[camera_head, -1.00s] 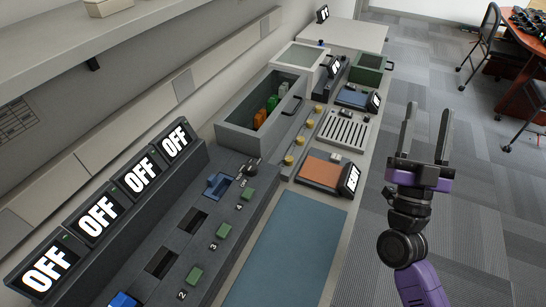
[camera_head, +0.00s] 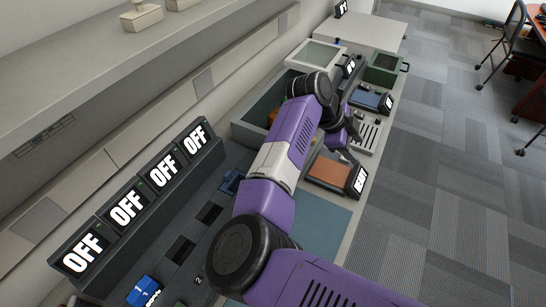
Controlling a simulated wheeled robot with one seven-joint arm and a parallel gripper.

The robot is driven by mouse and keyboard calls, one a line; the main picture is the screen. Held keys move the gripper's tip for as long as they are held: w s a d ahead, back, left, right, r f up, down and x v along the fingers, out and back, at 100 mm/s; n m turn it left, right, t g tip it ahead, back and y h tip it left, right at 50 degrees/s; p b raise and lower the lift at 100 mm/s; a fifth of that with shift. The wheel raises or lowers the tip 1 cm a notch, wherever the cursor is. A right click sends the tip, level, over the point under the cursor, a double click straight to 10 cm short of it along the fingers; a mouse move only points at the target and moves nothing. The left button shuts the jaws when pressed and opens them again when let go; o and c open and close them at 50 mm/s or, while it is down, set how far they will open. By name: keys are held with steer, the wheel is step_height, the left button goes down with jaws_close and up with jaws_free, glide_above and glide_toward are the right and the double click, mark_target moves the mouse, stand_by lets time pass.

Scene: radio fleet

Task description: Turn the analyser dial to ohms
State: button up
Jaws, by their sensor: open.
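My gripper (camera_head: 347,152) is at the end of my purple arm, over the right part of the bench. It points down near the back edge of a device with an orange-brown top (camera_head: 331,172) and a tilted display (camera_head: 358,181). Its fingers are small and partly hidden by my wrist; they appear open, with nothing seen between them. I cannot tell whether it touches anything. A device with a blue top (camera_head: 364,98) and a display (camera_head: 388,102) stands farther back. I cannot make out the analyser dial or its setting in this view.
Several OFF displays (camera_head: 127,208) line the dark panel at left. A blue block (camera_head: 144,290) sits at its front. A green bin (camera_head: 382,70) stands at the back. My arm hides much of the grey open box (camera_head: 262,103) and blue mat (camera_head: 326,226).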

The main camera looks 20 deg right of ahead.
steer(key=w+a+n+y, duration=0.1)
steer(key=w+a+y, duration=0.1)
steer(key=a, duration=0.5)
steer(key=w+a+r+n+t+y, duration=0.1)
steer(key=w+a+y, duration=0.1)
steer(key=w+a, duration=0.2)
steer(key=w+a+r+n+t+y+p, duration=0.1)
steer(key=w+a+y, duration=0.2)
steer(key=a, duration=0.8)
steer(key=shift+w+r+n, duration=0.1)
steer(key=shift+n, duration=0.2)
steer(key=shift+w+a, duration=0.1)
steer(key=shift+a, duration=0.25)
step_height(320, 180, down, 8)
steer(key=shift+r+p, duration=0.2)
steer(key=shift+p, duration=0.6)
steer(key=shift+d, duration=0.1)
jaws_close()
